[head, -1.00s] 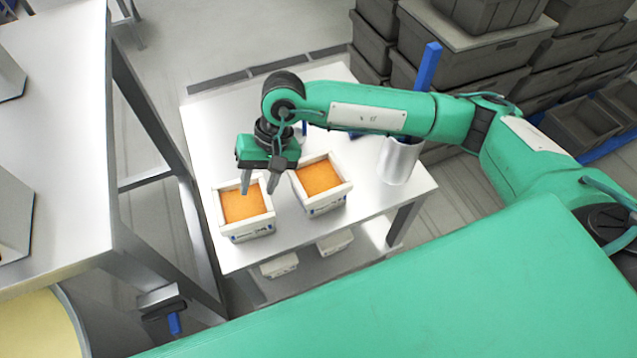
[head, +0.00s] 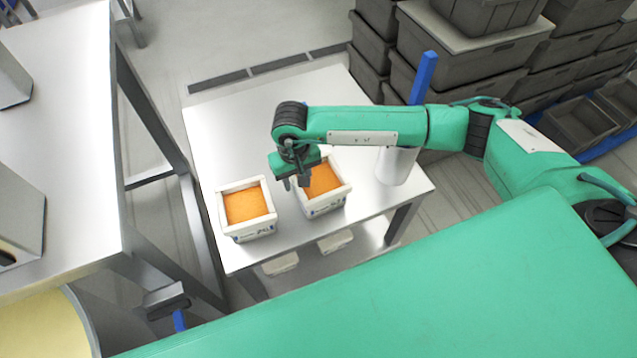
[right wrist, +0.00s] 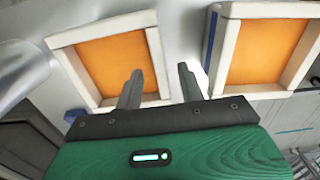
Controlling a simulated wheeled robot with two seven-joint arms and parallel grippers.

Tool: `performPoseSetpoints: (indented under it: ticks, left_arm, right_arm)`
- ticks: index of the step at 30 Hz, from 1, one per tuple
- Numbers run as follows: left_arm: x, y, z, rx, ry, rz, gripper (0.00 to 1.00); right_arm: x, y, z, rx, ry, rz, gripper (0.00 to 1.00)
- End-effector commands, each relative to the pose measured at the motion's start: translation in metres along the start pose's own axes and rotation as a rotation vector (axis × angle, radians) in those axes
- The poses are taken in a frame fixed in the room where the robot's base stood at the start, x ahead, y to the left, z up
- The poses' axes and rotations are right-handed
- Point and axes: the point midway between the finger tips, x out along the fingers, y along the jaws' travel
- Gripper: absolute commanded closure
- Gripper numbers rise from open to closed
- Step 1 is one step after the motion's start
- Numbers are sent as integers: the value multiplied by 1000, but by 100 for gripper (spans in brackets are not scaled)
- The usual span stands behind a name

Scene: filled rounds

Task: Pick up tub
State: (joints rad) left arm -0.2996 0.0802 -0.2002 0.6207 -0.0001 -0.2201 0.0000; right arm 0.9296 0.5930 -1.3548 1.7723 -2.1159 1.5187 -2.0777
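Two white square tubs with orange contents stand on a small white table (head: 225,115). The left tub (head: 248,235) is clear of my arm; it shows at the right in the right wrist view (right wrist: 229,50). The right tub (head: 324,207) is partly covered by my right gripper (head: 296,183); it shows at the left in the right wrist view (right wrist: 65,40). My left gripper is not in view.
A pale cylinder (head: 396,166) stands on the table right of the tubs. White tubs (head: 282,264) sit on the lower shelf. Stacked grey crates (head: 470,60) fill the back right. A larger white table (head: 70,130) stands at left. The small table's back is clear.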

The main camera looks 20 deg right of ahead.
Motion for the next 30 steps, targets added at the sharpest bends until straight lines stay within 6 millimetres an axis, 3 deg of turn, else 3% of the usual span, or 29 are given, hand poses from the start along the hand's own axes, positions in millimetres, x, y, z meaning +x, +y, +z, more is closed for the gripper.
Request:
performPoseSetpoints:
  ticks: [6,10,19,25,30]
  left_arm:
    - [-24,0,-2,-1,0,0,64]
    - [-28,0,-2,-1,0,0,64]
    - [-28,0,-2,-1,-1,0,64]
    - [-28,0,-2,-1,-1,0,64]
    - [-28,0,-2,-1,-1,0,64]
  right_arm:
    - [22,-1,4,1,-5,0,61]
    - [40,-1,3,2,-4,0,61]
    - [47,-1,2,0,0,-1,61]
    - [47,-1,2,0,-1,-1,98]
    - [47,-1,2,0,-1,-1,100]
